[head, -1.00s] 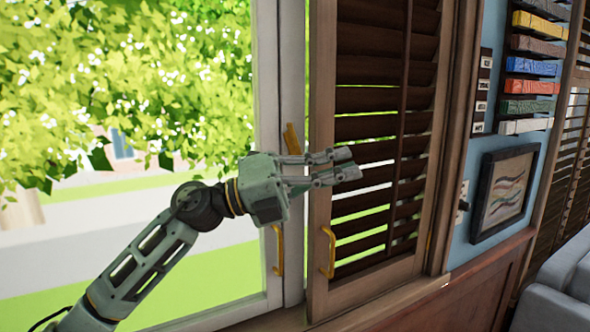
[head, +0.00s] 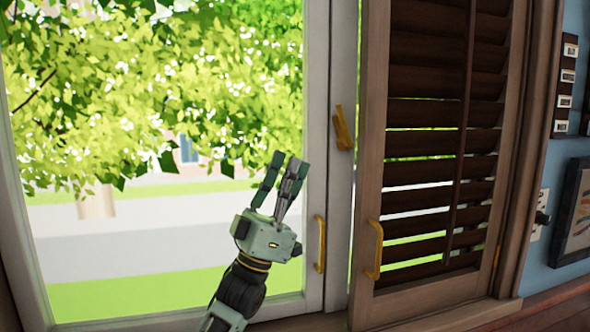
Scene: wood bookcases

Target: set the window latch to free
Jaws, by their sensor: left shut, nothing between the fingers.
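The window latch (head: 342,128) is a small yellow lever on the white frame strip between the glass pane and the shutter. It is tilted, its top leaning a little left. My left gripper (head: 283,160) points up in front of the glass, left of the latch and a little below it, apart from it. Its fingers are close together with nothing between them. A yellow window handle (head: 320,244) is on the white window frame (head: 316,120), just right of my gripper's base. My right gripper is not in view.
A brown louvred shutter (head: 425,250) with a yellow handle (head: 375,250) stands right of the latch. Farther right are a blue wall, a framed picture (head: 578,215) and a wall switch (head: 540,215). Space in front of the glass is free above my gripper.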

